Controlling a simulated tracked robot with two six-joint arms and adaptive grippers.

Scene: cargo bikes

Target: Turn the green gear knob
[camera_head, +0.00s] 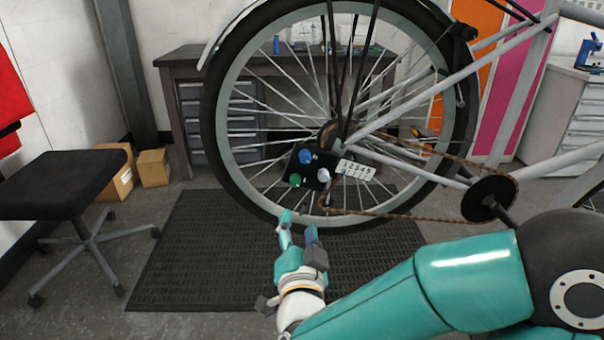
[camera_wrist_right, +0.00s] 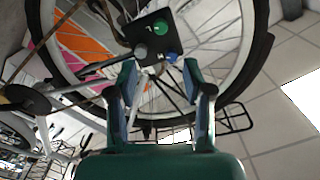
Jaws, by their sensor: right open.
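The green gear knob (camera_head: 295,180) sits at the lower left of a black panel (camera_head: 310,166) in front of the bicycle's rear wheel. In the right wrist view the green knob (camera_wrist_right: 160,21) shows near the top, on the black panel (camera_wrist_right: 150,34). My right gripper (camera_head: 298,229) is open, below the green knob and apart from it. In the right wrist view its two fingers (camera_wrist_right: 160,82) stand apart with nothing held between them. My left gripper is in neither view.
A blue knob (camera_head: 306,157) and a silver knob (camera_head: 323,175) share the panel, with a numbered plate (camera_head: 355,170) beside it. The spoked wheel and chain (camera_head: 400,217) are close by. A black stool (camera_head: 62,184) stands at left. The dark mat (camera_head: 190,250) is clear at left.

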